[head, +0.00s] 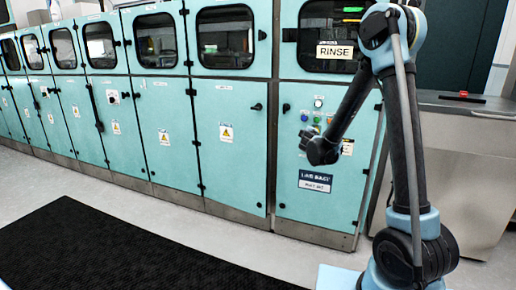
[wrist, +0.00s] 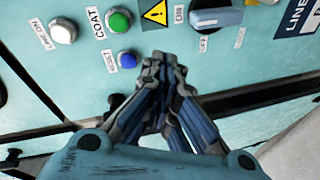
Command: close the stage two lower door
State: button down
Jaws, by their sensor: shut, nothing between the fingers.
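Several teal lower doors stand in a row along the machine in the head view. One lower door (head: 228,165) with a yellow warning label and a dark handle at its right edge is just left of the panel section. Another lower door (head: 163,150) is left of it. I cannot read which one is stage two, and no lower door stands visibly wide open. My gripper (head: 304,140) is in front of the control panel (head: 341,167), right of these doors. In the wrist view my gripper (wrist: 163,62) is shut and empty, its tips near the blue button (wrist: 127,59).
The panel also carries a white button (wrist: 62,30), a green button (wrist: 119,20) and a rotary switch (wrist: 216,18). Windowed upper doors (head: 224,36) run above. A black mat (head: 120,250) lies on the floor. A grey cabinet (head: 460,170) stands at right.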

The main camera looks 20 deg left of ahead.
jog(key=s+a+f+n+y, duration=0.2)
jog(key=a+f+n+y, duration=0.15)
jog(key=a, duration=0.45)
jog(key=s+a+f+n+g+y, duration=0.1)
jog(key=s+a+f+n+y, duration=0.15)
jog(key=a+f, duration=0.4)
jog(key=s+a+f+n+y, duration=0.1)
jog(key=a+f+n+y, duration=0.15)
jog(key=a, duration=0.65)
send_near(255, 141)
jog(key=w+a, duration=0.2)
jog(key=a, duration=0.1)
jog(key=shift+w+d+n, duration=0.15)
jog(key=shift+w+n, duration=0.3)
jog(key=shift+w, duration=0.3)
